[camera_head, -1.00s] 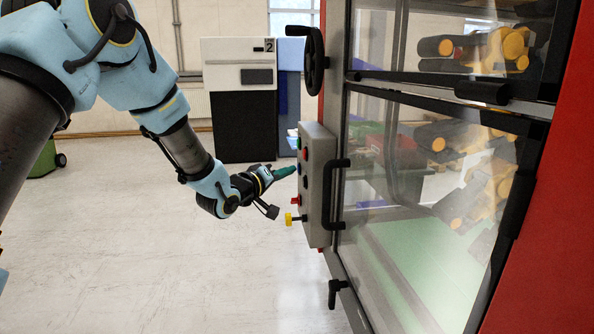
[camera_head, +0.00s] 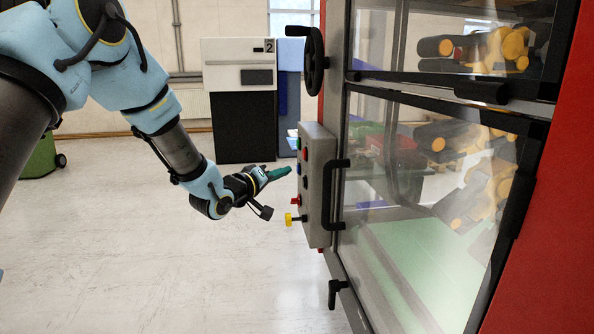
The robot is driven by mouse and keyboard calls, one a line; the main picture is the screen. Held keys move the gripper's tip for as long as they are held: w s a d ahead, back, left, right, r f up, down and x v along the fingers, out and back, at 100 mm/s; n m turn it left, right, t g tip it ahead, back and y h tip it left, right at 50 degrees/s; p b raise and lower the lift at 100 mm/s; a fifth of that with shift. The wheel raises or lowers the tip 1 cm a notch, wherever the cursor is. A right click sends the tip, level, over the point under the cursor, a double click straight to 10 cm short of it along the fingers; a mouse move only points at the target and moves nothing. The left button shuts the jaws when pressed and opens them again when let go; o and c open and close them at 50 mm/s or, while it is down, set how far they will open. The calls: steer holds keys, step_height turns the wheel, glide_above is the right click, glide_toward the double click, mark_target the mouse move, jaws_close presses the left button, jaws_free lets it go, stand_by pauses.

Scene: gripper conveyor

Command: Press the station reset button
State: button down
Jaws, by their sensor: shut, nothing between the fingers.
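A grey control box (camera_head: 318,185) is mounted on the front of the red station frame. Its left face carries several small buttons seen nearly edge-on, among them a green one (camera_head: 299,144), a blue one (camera_head: 299,169) and a red one (camera_head: 296,201). A yellow knob (camera_head: 289,219) sticks out at the bottom. I cannot tell which one is the reset button. My gripper (camera_head: 290,171) has green fingertips, is shut and empty, and points at the box's button face at about the blue button's height. A small gap seems to lie between the tips and the face.
A glazed door with a black handle (camera_head: 334,195) stands right of the box, with yellow and black arms behind the glass. A black handwheel (camera_head: 314,55) is above the box. A white and black cabinet (camera_head: 243,105) stands behind. The floor is clear.

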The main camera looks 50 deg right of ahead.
steer(key=shift+w+a, duration=0.8)
steer(key=shift+a, duration=0.2)
steer(key=shift+w+a, duration=0.8)
steer(key=shift+a, duration=0.15)
steer(key=shift+w, duration=0.1)
steer(key=w+a+f+n+t+y+p, duration=0.1)
steer(key=w+a+t+y, duration=0.25)
steer(key=w+a, duration=0.6)
steer(key=w+a+n+t+y+p, duration=0.15)
steer(key=w+a+y, duration=0.3)
steer(key=a, duration=0.95)
steer(key=s+a+f+n+y+p, duration=0.1)
steer(key=a+y, duration=0.2)
steer(key=a, duration=0.6)
steer(key=s+a+n+y, duration=0.1)
steer(key=s+a+y, duration=0.15)
steer(key=a, duration=0.65)
steer(key=s+a+n+g+y+p, duration=0.1)
steer(key=s+a+g+y, duration=0.2)
steer(key=s+a, duration=1)
steer(key=shift+s+a+r+g, duration=0.2)
steer(key=shift+s+a+g, duration=0.05)
steer(key=shift+a+g, duration=0.85)
